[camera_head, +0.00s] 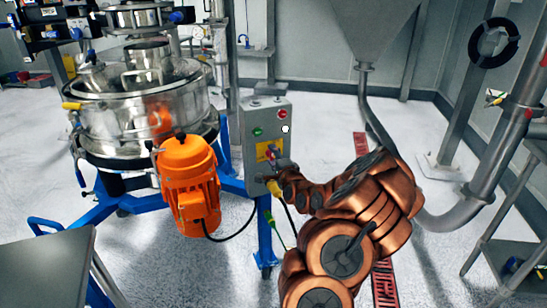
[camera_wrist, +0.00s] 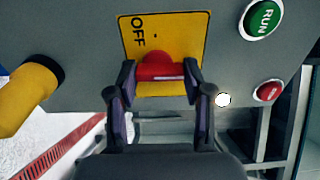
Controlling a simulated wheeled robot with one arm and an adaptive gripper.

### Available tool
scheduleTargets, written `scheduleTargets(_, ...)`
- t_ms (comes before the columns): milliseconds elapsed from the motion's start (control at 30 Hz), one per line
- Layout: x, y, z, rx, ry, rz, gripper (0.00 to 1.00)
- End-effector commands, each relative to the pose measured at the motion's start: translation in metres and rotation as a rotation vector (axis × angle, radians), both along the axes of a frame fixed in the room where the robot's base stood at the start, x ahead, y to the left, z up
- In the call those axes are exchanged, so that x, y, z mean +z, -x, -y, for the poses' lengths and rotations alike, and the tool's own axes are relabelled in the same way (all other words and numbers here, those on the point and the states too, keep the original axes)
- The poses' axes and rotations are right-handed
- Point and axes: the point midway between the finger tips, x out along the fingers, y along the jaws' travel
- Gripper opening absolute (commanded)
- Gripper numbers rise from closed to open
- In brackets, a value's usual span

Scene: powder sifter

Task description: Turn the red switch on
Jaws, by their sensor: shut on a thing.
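The red switch (camera_wrist: 160,68) sits on a yellow plate (camera_wrist: 135,40) marked OFF, in the middle of the wrist view. My gripper (camera_wrist: 160,80) has one finger on each side of the red handle and is shut on it. The handle lies crosswise between the fingertips. In the head view, the grey control box (camera_head: 283,108) carries the yellow plate (camera_head: 262,150), with the red switch (camera_head: 273,152) small beside my arm's end. The part of the plate under the handle is hidden, and the ON marking cannot be read.
A green RUN button (camera_wrist: 263,19) and a red button (camera_wrist: 268,91) are on the same panel. A yellow connector (camera_wrist: 28,92) sticks out at the left. An orange motor (camera_head: 187,170) and steel sifter (camera_head: 140,110) stand left of the box. A pipe (camera_head: 480,185) stands at right.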

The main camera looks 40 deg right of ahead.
Motion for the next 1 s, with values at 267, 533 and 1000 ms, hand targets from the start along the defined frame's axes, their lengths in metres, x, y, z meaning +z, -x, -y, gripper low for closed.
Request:
scheduleTargets(267, 0.0, 0.0, 0.0, 0.0, 0.0, 0.0, 0.7)
scheduleTargets(533, 0.0, 0.0, 0.0, 0.0, 0.001, 0.0, 0.76)
scheduleTargets(1000, 0.0, 0.027, -0.01, -0.003, -0.001, 0.0, 0.76)
